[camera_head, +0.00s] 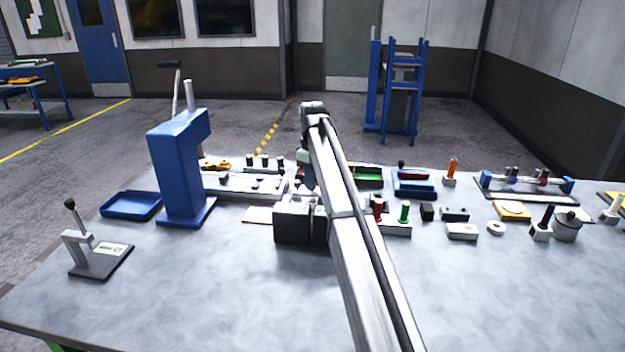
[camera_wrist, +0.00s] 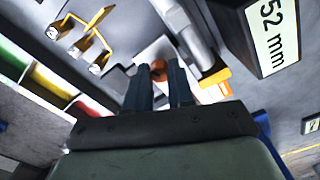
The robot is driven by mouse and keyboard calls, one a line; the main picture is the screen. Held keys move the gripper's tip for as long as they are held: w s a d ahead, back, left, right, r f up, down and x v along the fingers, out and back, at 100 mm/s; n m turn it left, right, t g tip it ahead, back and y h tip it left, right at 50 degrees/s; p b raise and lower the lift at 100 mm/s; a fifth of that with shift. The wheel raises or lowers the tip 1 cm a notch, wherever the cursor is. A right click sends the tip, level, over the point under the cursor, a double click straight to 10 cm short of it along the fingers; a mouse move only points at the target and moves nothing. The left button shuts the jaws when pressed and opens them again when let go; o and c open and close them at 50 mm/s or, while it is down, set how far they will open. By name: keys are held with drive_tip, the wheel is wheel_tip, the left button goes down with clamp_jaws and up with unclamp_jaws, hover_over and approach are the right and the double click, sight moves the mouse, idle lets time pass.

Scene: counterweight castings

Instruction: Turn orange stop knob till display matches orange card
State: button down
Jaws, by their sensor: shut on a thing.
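The orange stop knob (camera_wrist: 157,68) shows in the wrist view between the two dark fingertips of my gripper (camera_wrist: 159,76). The gripper is shut on it, and the fingers hide part of it. The display (camera_wrist: 270,35), at the upper right of the wrist view, reads "52 mm" in black on a pale panel. An orange and white card (camera_wrist: 216,86) lies partly behind my right finger; any figure on it is not readable. In the head view my gripper (camera_head: 308,180) points down at the middle of the bench, and my arm hides the knob there.
A blue press (camera_head: 180,170) and a blue tray (camera_head: 131,206) stand to the left. A dark block (camera_head: 292,222) sits just in front of my gripper. Red and green knobs (camera_head: 391,215) and several small parts crowd the right. The bench's front left (camera_head: 200,295) is clear.

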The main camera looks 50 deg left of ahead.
drive_tip(key=shift+n, duration=1.1)
drive_tip(key=shift+a, duration=0.1)
drive_tip(key=c, duration=1)
unclamp_jaws()
drive_tip(key=shift+r, duration=0.1)
wheel_tip(320, 180, up, 14)
drive_tip(key=shift+f, duration=0.15)
